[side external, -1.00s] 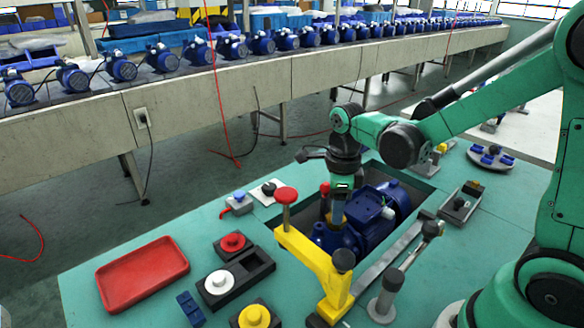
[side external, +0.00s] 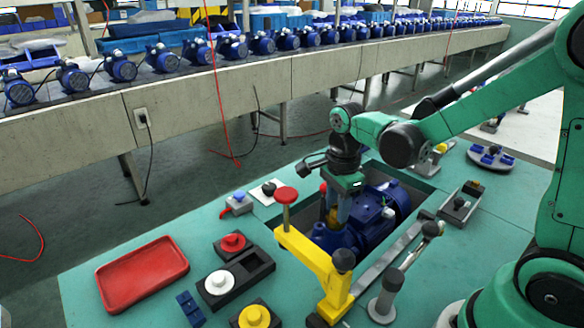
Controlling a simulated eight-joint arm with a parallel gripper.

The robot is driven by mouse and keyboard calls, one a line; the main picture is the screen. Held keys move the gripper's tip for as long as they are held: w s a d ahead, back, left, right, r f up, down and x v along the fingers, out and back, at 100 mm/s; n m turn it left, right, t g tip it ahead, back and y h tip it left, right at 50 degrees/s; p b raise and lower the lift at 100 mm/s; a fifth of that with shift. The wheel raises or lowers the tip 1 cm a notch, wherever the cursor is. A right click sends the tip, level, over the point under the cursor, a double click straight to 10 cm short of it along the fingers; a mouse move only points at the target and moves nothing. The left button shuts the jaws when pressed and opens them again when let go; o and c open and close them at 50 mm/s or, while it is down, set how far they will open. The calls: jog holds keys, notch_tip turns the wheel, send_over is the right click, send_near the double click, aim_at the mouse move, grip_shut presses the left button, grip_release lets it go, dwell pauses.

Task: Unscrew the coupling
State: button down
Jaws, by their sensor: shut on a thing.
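A blue pump (side external: 382,208) lies in a recess in the green bench top. My gripper (side external: 337,222) points down over the pump's near left end. Its fingers are shut on a small brass-coloured part, which I take to be the coupling (side external: 333,214). The fingers and the yellow clamp hide most of it, and I cannot see its thread. A yellow clamp (side external: 318,262) with a red knob (side external: 286,195) stands in front of the pump.
A red tray (side external: 142,272) lies at the front left, empty. Black holders with a red disc (side external: 233,243), a white disc (side external: 218,283) and a yellow disc (side external: 254,316) stand nearby. A grey post (side external: 386,297) and a long lever (side external: 410,252) stand right of the clamp.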

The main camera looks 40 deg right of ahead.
jog(key=c, duration=0.8)
grip_release()
jog(key=shift+r, duration=2.25)
